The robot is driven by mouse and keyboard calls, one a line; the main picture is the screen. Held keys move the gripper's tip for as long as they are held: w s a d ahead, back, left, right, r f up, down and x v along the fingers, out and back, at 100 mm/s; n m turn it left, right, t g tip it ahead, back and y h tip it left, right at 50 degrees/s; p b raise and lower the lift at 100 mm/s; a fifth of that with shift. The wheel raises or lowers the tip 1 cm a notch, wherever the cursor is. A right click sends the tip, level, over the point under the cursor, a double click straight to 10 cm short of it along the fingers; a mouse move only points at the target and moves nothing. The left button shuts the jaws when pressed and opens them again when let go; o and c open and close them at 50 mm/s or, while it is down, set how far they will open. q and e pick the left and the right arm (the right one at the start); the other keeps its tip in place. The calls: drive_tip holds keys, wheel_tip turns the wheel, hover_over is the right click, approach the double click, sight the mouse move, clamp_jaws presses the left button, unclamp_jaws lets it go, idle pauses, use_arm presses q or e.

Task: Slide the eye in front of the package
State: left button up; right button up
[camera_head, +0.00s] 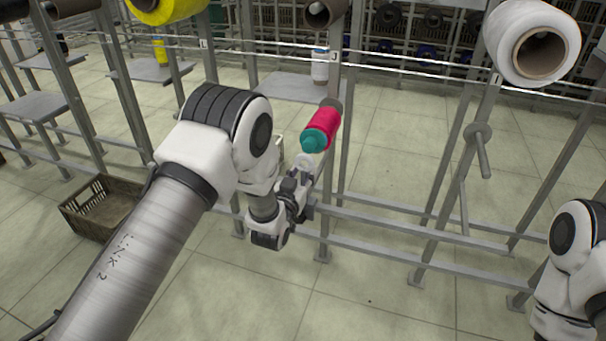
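A red package with a teal end (321,129) sits on a peg of the grey rack, near the middle of the view. A small pale ring (305,161), which looks like the eye, shows just below and left of the package's teal end. My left gripper (304,180) is right at the ring, below the package. Its fingers are small and partly hidden by its own body, so I cannot tell whether they are closed on the ring. My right arm shows at the lower right edge, and its gripper is out of view.
The rack's uprights and low rails (385,241) stand around the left gripper. A large white spool (507,48) hangs at the upper right, above an empty peg (479,150). A brown crate (88,216) is on the floor at left. The floor in front is clear.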

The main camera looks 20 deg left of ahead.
use_arm(q)
drive_tip(key=shift+w+r, duration=0.1)
drive_tip(key=shift+r, duration=0.25)
drive_tip(key=s, duration=1.2)
drive_tip(key=shift+a+f, duration=0.2)
drive_tip(key=shift+f, duration=0.1)
drive_tip(key=shift+s, duration=0.1)
